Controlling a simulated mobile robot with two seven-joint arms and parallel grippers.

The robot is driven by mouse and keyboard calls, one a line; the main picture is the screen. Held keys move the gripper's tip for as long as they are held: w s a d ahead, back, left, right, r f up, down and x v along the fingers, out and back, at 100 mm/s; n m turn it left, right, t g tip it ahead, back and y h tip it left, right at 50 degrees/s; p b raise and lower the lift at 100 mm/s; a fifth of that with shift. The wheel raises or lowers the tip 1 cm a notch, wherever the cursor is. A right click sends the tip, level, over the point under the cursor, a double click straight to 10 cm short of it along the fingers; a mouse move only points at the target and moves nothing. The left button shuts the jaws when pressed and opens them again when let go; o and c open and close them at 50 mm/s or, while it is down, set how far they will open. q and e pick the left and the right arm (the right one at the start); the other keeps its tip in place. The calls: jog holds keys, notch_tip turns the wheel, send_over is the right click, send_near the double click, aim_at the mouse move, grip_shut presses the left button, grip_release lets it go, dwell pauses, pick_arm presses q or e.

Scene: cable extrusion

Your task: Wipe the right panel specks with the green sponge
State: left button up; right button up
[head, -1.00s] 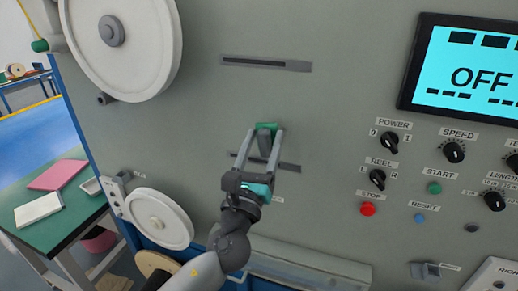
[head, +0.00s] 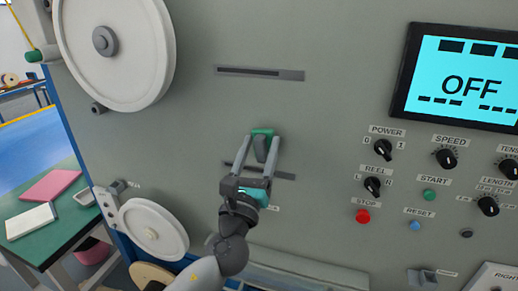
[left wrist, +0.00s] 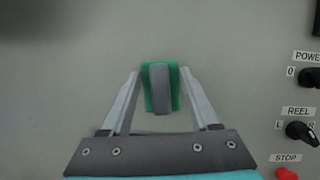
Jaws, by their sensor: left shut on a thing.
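My left gripper (head: 263,139) is shut on the green sponge (head: 262,131), which has a grey block on its near side. The sponge also shows between the fingertips in the left wrist view (left wrist: 147,86). Gripper and sponge are in front of the grey machine face, between two dark slots. I cannot tell whether the sponge touches the face. A light panel labelled "RIGHT" (head: 497,278) is cut off at the bottom right corner of the head view. No specks can be made out. My right gripper is not in view.
The machine face carries a screen reading OFF (head: 466,85), several knobs and buttons such as the red stop button (head: 362,216), a large white reel (head: 135,55) and a smaller one (head: 152,230). A green-topped table (head: 75,208) stands at the left.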

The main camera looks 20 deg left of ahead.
pick_arm(q)
jog(key=shift+w, duration=0.85)
jog(key=shift+s+d, duration=0.15)
jog(key=shift+d, duration=1.9)
jog(key=shift+w+a+r, duration=0.1)
jog(key=shift+a, duration=0.95)
jog(key=shift+w+a, duration=0.1)
jog(key=shift+a, duration=0.95)
jog(key=shift+s, duration=0.4)
jog(key=shift+s+p, duration=0.4)
jog(key=shift+s, duration=2.1)
